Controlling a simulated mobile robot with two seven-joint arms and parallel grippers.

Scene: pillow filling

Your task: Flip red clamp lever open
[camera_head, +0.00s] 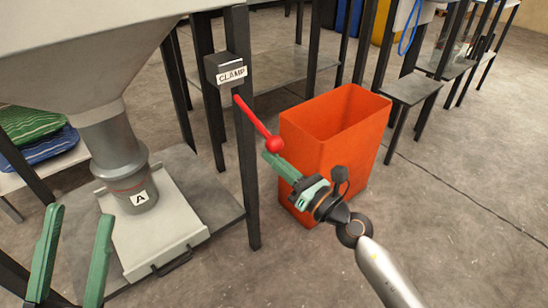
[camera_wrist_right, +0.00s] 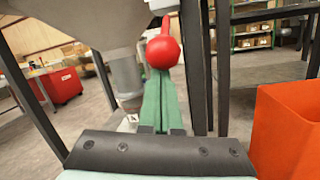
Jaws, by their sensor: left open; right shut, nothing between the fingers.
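The red clamp lever (camera_head: 256,122) slants down and right from the dark box labelled CLAMP (camera_head: 228,70) on the frame post. It ends in a round red knob (camera_head: 275,143). My right gripper (camera_head: 270,157) is shut and empty, its green fingertips at or just below the knob; I cannot tell if they touch. In the right wrist view the knob (camera_wrist_right: 162,52) appears just beyond the tips of the green fingers. My left gripper (camera_head: 78,225) is open and empty at the lower left, well away from the lever.
An orange bin (camera_head: 325,150) stands on the floor just behind my right gripper. A metal hopper spout marked A (camera_head: 125,170) stands over a plate on the left. Dark frame posts (camera_head: 246,200) stand beside the lever. Folded green and blue sacks (camera_head: 35,135) lie at far left.

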